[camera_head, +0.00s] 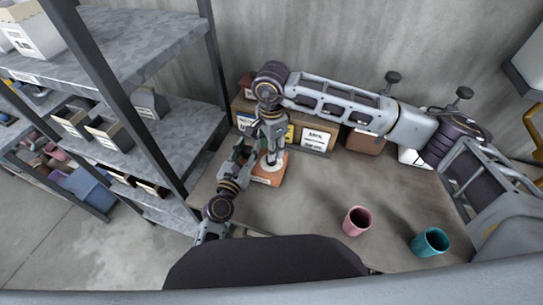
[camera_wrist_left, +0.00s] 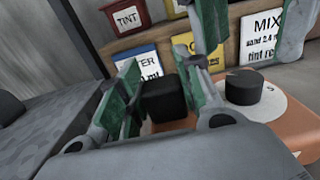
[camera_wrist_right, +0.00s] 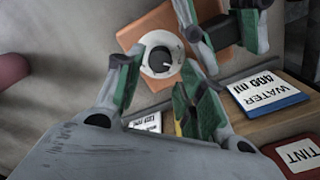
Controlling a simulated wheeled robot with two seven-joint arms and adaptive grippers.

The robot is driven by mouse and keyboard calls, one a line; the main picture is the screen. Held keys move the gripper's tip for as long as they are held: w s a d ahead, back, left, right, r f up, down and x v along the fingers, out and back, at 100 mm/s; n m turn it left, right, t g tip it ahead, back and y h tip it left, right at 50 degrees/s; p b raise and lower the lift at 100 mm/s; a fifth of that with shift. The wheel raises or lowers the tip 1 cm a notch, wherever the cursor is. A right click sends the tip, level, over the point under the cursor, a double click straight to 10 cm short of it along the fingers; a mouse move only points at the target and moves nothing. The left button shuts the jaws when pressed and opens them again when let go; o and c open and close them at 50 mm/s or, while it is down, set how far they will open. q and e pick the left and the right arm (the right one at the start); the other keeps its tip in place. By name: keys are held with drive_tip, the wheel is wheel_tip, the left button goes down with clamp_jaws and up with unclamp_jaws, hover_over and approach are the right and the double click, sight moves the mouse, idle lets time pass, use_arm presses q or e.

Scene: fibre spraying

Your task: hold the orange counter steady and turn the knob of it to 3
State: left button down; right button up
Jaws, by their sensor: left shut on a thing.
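The orange counter (camera_head: 266,181) sits on the table in front of the boxes; it also shows in the left wrist view (camera_wrist_left: 292,122) and the right wrist view (camera_wrist_right: 130,36). On top is a black knob (camera_wrist_right: 160,59) on a white dial; the knob also shows in the left wrist view (camera_wrist_left: 243,87). My left gripper (camera_head: 243,156) is shut on the counter's black block (camera_wrist_left: 163,102), at its side. My right gripper (camera_wrist_right: 160,76) is open above the dial, its fingers apart on either side of the knob. I cannot tell if they touch it. The dial's numbers are not readable.
A wooden rack (camera_head: 330,138) with labelled containers stands behind the counter, including a WATER card (camera_wrist_right: 268,90) and a MIX sign (camera_wrist_left: 264,35). A pink cup (camera_head: 357,221) and a teal cup (camera_head: 430,242) stand on the table's right. Grey shelves (camera_head: 150,60) stand left.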

drive_tip(key=shift+f, duration=2.5)
drive_tip(key=c, duration=0.8)
drive_tip(key=shift+m, duration=0.6)
drive_tip(key=m, duration=0.3)
drive_tip(key=shift+m, duration=2.3)
